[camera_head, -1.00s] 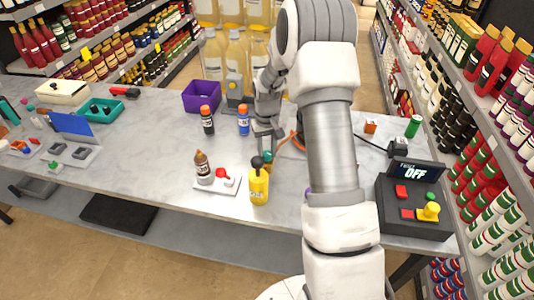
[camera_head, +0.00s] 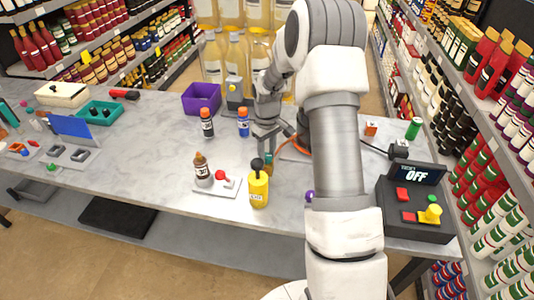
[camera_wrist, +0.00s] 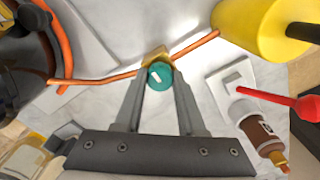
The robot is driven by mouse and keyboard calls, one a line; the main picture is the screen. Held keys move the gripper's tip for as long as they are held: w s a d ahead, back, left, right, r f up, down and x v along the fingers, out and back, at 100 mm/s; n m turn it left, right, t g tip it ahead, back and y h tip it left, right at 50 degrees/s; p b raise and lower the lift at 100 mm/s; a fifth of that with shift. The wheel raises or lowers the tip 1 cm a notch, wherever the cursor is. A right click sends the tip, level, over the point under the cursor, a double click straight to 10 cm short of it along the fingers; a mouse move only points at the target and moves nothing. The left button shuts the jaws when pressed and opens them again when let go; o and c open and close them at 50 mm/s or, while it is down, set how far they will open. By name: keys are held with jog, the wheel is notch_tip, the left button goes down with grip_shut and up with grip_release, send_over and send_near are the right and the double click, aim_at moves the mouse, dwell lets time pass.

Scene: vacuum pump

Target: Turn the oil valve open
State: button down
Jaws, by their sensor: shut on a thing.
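The oil valve shows in the wrist view as a round teal knob (camera_wrist: 159,75) with a short white mark, slanting up to the right. It sits against a brass-yellow body (camera_wrist: 156,57) on the orange hose (camera_wrist: 95,80). My gripper (camera_wrist: 162,82) is shut on the knob, one finger on each side. In the head view my gripper (camera_head: 267,148) points down behind the yellow bottle (camera_head: 258,190), with a bit of teal below its fingers. A dark round body, probably the pump, shows at the wrist view's left (camera_wrist: 22,50); my arm mostly hides it in the head view.
Left of the yellow bottle, a white plate (camera_head: 232,190) holds a brown bottle (camera_head: 202,168) and a red-knobbed lever (camera_head: 221,176). A control box reading OFF (camera_head: 416,175) stands at the right. Two small bottles (camera_head: 243,122) (camera_head: 207,123) and a purple bin (camera_head: 201,97) are behind.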

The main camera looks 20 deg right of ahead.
aim_at(267, 155)
jog(key=c, duration=0.5)
grip_release()
notch_tip(267, 155, up, 18)
jog(key=shift+f, duration=0.25)
